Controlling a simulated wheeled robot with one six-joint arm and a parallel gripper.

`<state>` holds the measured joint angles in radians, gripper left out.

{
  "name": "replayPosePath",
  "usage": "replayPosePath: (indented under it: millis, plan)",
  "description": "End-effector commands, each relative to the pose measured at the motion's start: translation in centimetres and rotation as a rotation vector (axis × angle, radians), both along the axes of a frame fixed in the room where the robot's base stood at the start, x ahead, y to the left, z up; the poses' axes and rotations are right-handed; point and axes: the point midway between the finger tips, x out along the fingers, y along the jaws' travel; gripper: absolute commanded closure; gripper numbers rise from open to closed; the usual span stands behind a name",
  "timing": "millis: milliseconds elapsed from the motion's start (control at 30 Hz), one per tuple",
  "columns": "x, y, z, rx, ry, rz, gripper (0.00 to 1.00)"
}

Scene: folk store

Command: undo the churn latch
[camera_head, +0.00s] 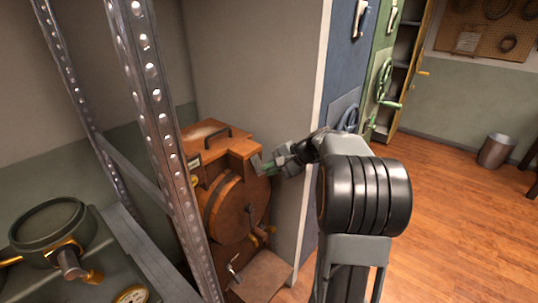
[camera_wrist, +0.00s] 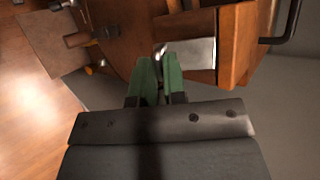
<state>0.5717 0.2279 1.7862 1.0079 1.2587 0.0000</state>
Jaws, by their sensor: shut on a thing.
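The churn (camera_head: 240,205) is an orange-brown wooden drum on a boxy wooden frame, against the wall in the head view. In the wrist view its wood (camera_wrist: 130,22) fills the top. A small metal latch (camera_wrist: 160,47) sticks out from the churn. My gripper (camera_head: 261,165) reaches the churn's upper right from the right. In the wrist view its green fingers (camera_wrist: 160,72) are shut on the latch's end. The fingers hide the gripped part, and the latch is too small to make out in the head view.
A perforated metal post (camera_head: 152,110) stands in front of the churn's left side. A dark handle (camera_head: 214,133) sits on the churn's top. A blue cabinet (camera_head: 343,75) stands to the right. The wooden floor (camera_head: 455,200) at right is open, with a bin (camera_head: 495,151).

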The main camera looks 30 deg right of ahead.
Motion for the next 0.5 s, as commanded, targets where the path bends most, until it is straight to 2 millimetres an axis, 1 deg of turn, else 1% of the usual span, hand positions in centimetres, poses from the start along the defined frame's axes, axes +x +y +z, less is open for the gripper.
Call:
replayPosePath:
  millis: [33,500]
  plan:
    - [-0.1,0.0,1.4,-0.017,0.049,0.002,1.0]
    - [-0.3,0.0,3.9,-0.198,0.443,0.004,1.0]
